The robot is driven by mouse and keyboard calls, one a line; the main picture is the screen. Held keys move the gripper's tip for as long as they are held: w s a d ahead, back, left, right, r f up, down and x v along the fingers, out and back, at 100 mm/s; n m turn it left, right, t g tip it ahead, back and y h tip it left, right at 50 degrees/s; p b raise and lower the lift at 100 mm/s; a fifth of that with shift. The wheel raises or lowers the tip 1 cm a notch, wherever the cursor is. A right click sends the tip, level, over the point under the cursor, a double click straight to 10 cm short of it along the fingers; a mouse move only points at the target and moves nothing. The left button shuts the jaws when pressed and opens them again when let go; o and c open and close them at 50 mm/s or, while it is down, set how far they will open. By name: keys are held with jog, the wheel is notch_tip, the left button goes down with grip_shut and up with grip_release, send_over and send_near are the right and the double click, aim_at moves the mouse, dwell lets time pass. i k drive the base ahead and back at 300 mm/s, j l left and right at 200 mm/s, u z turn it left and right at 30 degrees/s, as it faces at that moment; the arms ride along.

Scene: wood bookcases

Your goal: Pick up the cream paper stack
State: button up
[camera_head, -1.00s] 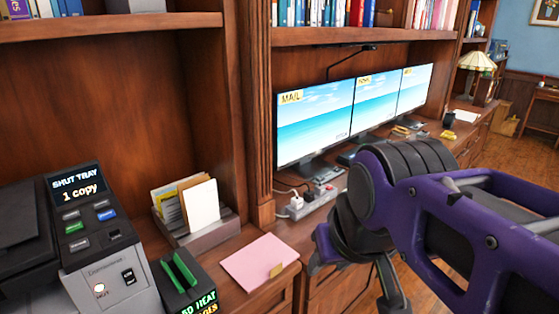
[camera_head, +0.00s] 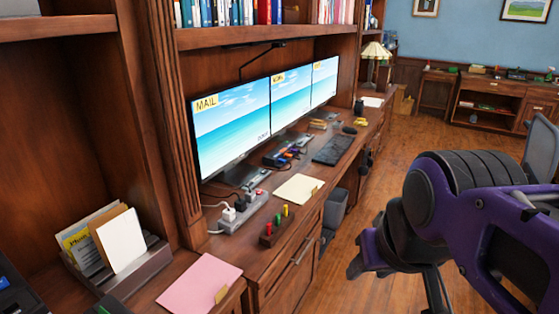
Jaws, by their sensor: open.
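The cream paper stack (camera_head: 298,187) lies flat on the wooden desk in front of the monitors, with a small tan tab at its right corner. My gripper (camera_head: 400,284) is at the lower right, over the floor in the picture, to the right of and below the cream stack. Its jaws are open, and I see nothing between them. The gripper is apart from the stack. The lower finger is cut off by the picture's bottom edge.
A pink paper stack (camera_head: 200,284) lies nearer, at the lower left. A small block with coloured pegs (camera_head: 273,233) and a power strip (camera_head: 242,211) are close to the cream stack. A keyboard (camera_head: 333,150) lies beyond. Floor (camera_head: 400,140) is clear to the right.

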aim_at(298, 190)
jog(key=i+l+u, duration=0.25)
jog(key=i+l, duration=0.2)
jog(key=i+l+u, duration=0.2)
jog(key=i+l, duration=0.15)
jog(key=l, duration=0.25)
